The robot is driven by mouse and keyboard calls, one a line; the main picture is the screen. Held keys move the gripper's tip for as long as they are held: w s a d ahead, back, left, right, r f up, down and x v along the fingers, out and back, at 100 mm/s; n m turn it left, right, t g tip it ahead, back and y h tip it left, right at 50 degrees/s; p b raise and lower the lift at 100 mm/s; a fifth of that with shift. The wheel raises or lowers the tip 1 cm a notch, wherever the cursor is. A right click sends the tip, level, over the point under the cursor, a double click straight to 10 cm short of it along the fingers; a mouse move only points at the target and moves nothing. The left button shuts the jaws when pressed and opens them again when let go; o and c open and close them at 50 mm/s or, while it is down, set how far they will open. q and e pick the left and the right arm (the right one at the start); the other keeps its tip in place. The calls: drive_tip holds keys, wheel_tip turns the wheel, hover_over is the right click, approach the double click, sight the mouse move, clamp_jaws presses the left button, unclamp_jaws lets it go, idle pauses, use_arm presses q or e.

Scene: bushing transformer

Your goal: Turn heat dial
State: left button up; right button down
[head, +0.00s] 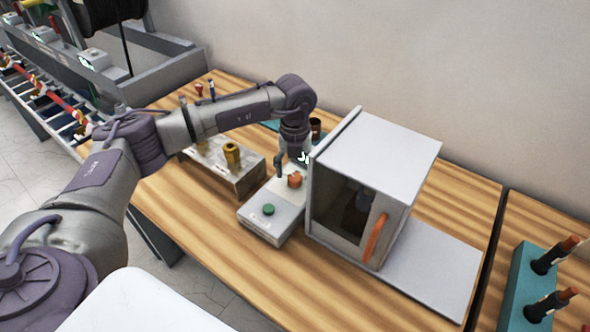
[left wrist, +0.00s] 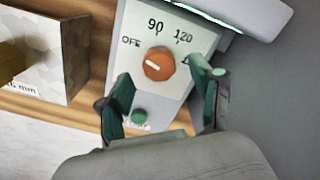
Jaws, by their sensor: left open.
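The heat dial (head: 294,180) is an orange round knob on a white control box (head: 262,222) with a green button (head: 268,210). In the left wrist view the dial (left wrist: 159,64) has a white mark pointing left, toward the OFF side; labels OFF, 90 and 120 show, and another label is partly hidden by a finger. My left gripper (left wrist: 163,92) is open, with its teal fingertips on either side below the dial, apart from it. In the head view my left gripper (head: 290,168) hangs just above the dial. My right gripper is not in view.
A grey oven-like box (head: 385,150) with a dark window and orange handle (head: 376,238) stands close right of the control box. A metal block (head: 225,168) with a brass fitting (head: 232,153) stands to the left. The wooden table front (head: 190,235) is clear.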

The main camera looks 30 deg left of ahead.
use_arm(q)
drive_tip(key=shift+s+f, duration=0.1)
drive_tip(key=shift+f, duration=0.95)
drive_tip(key=c, duration=1.1)
drive_tip(key=shift+c, duration=0.2)
